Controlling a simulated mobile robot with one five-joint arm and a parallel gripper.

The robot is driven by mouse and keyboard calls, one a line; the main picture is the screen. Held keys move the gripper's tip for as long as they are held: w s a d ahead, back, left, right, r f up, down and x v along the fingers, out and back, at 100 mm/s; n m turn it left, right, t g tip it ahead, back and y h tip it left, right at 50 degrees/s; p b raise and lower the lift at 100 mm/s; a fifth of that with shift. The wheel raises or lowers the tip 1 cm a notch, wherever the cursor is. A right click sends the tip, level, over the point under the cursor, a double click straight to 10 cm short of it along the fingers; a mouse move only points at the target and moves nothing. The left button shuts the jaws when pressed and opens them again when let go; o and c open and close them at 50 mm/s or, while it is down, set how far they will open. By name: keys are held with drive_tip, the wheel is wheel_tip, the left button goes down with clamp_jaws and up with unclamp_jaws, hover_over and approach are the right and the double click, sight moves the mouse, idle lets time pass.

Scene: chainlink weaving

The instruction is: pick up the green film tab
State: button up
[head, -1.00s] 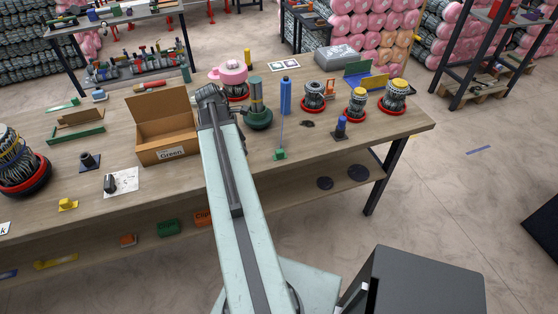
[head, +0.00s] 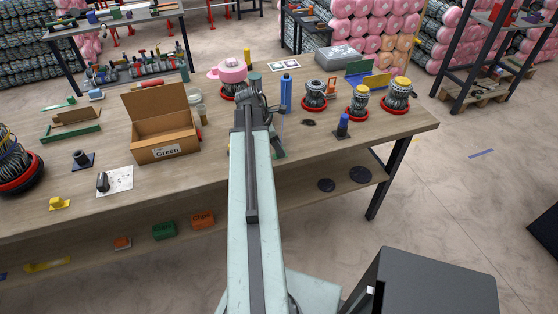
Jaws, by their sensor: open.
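My gripper (head: 254,92) is dark grey, at the far end of the arm over the table, and open. It is farther back than the green piece and holds nothing that I can see. The fingertips are too small to make out clearly.
An open cardboard box (head: 162,144) labelled "Green" stands to the left. A blue cylinder (head: 286,93) stands just right of the gripper. A blue-topped piece (head: 343,125) and wire spools on red bases (head: 357,103) are farther right. A pink spool (head: 231,73) stands behind.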

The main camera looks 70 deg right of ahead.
drive_tip(key=b+x, duration=0.1)
drive_tip(key=x, duration=0.1)
drive_tip(key=shift+f, duration=0.45)
drive_tip(key=shift+r, duration=0.2)
clamp_jaws()
